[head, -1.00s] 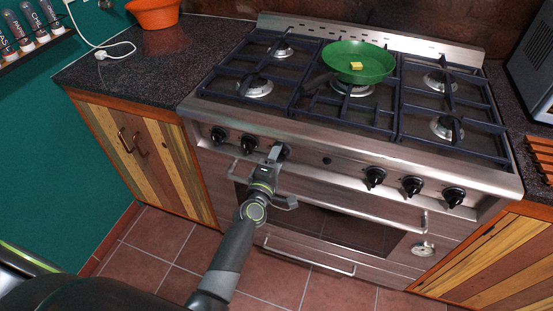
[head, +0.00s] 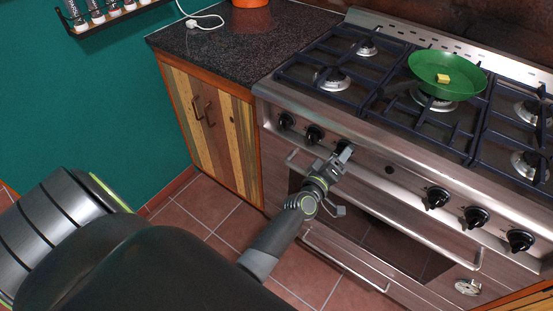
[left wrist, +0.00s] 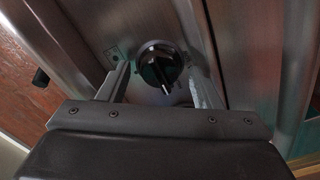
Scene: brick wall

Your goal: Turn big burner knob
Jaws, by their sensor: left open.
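The stove's control panel carries several black knobs. The third from the left, below the burner with the pan, is mostly hidden behind my left gripper (head: 340,156) in the head view. In the left wrist view this black knob (left wrist: 158,68) shows between the two fingers of my left gripper (left wrist: 161,82), with its pointer toward the bottom of the picture. The fingers are apart, one on each side of the knob; I cannot tell whether they touch it. My right gripper is not in view.
A green pan (head: 447,74) with a small yellow piece (head: 442,79) sits on the stove top. An oven handle (head: 400,212) runs across below the panel. A wooden cabinet (head: 216,125) with a dark counter stands to the left. The tiled floor between is clear.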

